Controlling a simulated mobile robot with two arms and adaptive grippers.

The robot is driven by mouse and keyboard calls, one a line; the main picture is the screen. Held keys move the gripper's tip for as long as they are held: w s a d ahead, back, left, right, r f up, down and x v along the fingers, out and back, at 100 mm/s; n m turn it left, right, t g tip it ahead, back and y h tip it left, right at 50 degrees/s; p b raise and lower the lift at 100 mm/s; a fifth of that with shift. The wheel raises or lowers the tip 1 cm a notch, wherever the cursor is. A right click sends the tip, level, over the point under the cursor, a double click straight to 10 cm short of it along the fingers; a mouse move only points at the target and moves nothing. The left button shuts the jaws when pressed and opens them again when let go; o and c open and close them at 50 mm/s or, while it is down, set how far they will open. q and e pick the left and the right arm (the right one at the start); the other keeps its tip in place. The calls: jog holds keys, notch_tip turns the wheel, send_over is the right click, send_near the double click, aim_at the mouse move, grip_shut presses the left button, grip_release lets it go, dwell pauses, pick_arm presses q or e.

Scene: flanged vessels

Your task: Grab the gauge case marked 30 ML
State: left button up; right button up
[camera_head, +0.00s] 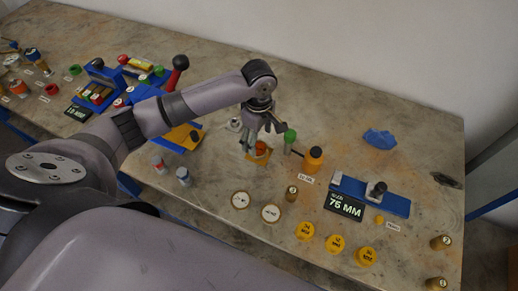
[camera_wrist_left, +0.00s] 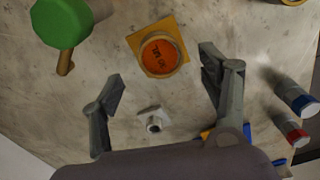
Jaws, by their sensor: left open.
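The gauge case (camera_wrist_left: 160,55) is a round tan case with an orange face, and its lettering looks like 30 ML. It rests on a yellow square plate (camera_wrist_left: 136,38) on the bench. In the head view the case (camera_head: 262,148) is partly hidden by my left gripper (camera_head: 251,148). In the left wrist view my left gripper (camera_wrist_left: 163,80) is open and empty. Its fingers are spread to either side of the case's near side, with the case just beyond the space between them. I cannot tell how high the fingertips are. My right gripper is not in view.
A green-headed tool (camera_wrist_left: 62,22) and an orange bottle (camera_head: 313,159) stand close to the right of the case in the head view. A small metal fitting (camera_wrist_left: 153,119) lies near the gripper. A blue 75 MM fixture (camera_head: 385,202) and several yellow caps (camera_head: 335,243) are farther right.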

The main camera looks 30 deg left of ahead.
aim_at(259, 148)
pick_arm(q)
jog(key=shift+f, duration=0.35)
notch_tip(259, 148, down, 4)
jog(key=shift+r+p, duration=0.15)
jog(key=shift+p, duration=0.3)
jog(key=shift+f, duration=0.4)
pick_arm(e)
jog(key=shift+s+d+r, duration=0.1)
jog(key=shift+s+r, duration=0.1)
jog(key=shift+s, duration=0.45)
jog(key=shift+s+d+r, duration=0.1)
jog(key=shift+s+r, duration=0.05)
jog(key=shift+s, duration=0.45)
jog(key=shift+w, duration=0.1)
pick_arm(q)
jog(key=c, duration=1.3)
jog(key=shift+c, duration=0.5)
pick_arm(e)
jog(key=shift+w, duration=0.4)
pick_arm(q)
jog(key=shift+r, duration=0.15)
